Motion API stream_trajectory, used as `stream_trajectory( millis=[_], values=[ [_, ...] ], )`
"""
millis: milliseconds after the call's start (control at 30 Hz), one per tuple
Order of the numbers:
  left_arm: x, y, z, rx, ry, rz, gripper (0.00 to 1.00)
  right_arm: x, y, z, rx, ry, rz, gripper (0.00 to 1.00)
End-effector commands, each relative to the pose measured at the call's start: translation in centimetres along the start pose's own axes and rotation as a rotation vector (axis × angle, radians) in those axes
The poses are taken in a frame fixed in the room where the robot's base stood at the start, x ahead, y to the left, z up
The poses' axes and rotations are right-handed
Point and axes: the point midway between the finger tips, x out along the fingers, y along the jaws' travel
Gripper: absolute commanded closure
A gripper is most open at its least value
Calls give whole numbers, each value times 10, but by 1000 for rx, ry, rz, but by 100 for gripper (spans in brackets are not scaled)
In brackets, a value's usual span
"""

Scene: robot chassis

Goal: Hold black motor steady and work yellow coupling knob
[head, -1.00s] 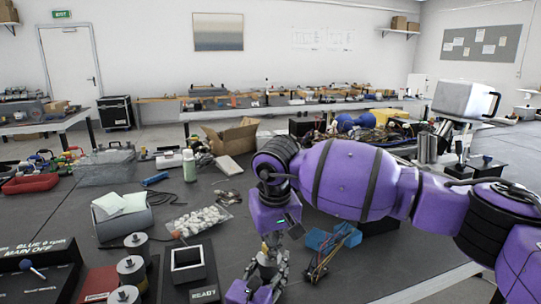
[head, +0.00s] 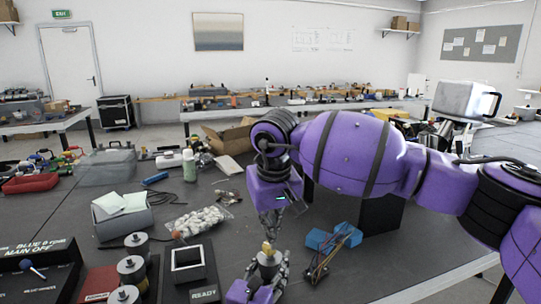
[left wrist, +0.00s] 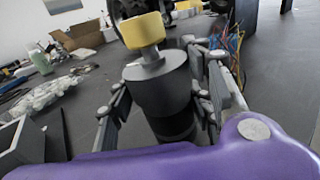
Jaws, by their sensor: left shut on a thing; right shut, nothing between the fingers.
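The black motor (left wrist: 160,95) stands upright between the fingers of my left gripper (left wrist: 162,70); my left gripper also shows low in the head view (head: 266,268). The yellow coupling knob (left wrist: 143,30) sits on top of the motor, on a grey collar, and shows in the head view (head: 267,247). My right gripper (head: 297,206) is shut and empty, above and slightly right of the knob, apart from it in the head view. A dark part at the top of the left wrist view, behind the knob, is not clear enough to name.
A square black fixture (head: 207,272) marked READY stands left of my left gripper. A blue block with wires (head: 333,240) lies to the right. A bag of white pieces (head: 197,221) and a green bottle (head: 189,166) lie beyond.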

Motion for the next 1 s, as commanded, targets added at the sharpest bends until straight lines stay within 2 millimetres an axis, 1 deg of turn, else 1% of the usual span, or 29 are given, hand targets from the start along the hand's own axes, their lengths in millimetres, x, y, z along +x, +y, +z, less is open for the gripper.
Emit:
stream_trajectory(
  millis=[100,367,400,533,767,800,833,1000],
  values=[
    [0,-1,-1,-3,2,-2,100,-5,0,-1,0,-1,0,100],
    [0,-1,-1,-3,2,-2,100,-5,0,-1,0,-1,0,100],
    [0,-1,-1,-3,2,-2,49,-5,0,-1,0,-1,0,100],
    [0,-1,-1,-2,1,-1,32,-5,0,-1,0,0,0,100],
    [0,0,0,-1,1,-1,31,-5,0,-1,0,0,0,100],
    [0,0,0,-1,0,-1,34,-5,0,-1,0,0,0,100],
    [0,0,0,-1,0,0,34,-5,0,-1,0,0,0,100],
    [0,0,0,0,0,0,34,-5,0,-1,0,0,0,100]
  ],
)
